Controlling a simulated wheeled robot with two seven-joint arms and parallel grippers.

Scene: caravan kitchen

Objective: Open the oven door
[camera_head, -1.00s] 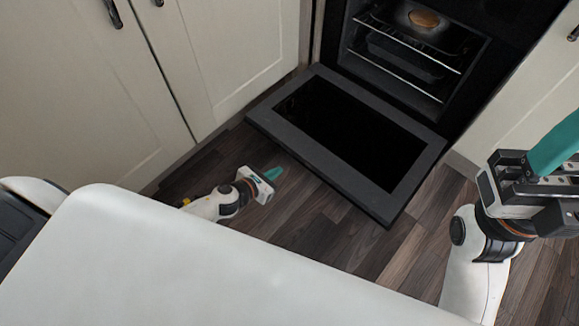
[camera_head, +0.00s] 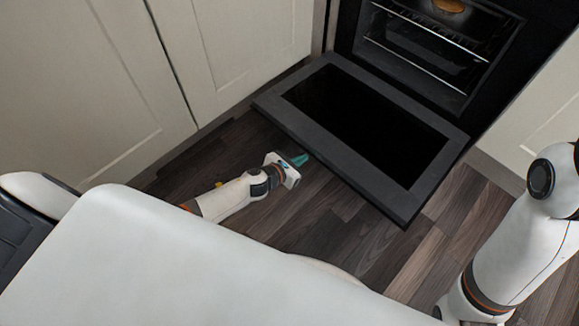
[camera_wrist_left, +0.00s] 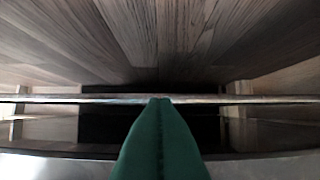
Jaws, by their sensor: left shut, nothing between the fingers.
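The oven (camera_head: 345,22) stands at the top of the head view. Its door (camera_head: 440,172) is folded down and lies about level, low over the floor, with a dark glass panel in a grey frame. My left gripper (camera_head: 299,160) is low by the door's near left edge; its green fingers are shut and empty. I cannot tell whether they touch the door. In the left wrist view the shut fingers (camera_wrist_left: 160,140) point at a thin horizontal edge. My right arm comes in at the right of the head view, but its gripper is out of the picture.
Inside the oven are wire racks (camera_head: 425,32) and a round brown item (camera_head: 448,5). Cream cabinets (camera_head: 240,50) stand to the left, and another cabinet front (camera_head: 535,110) is to the right. Dark wood floor (camera_head: 330,215) is clear in front of the door.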

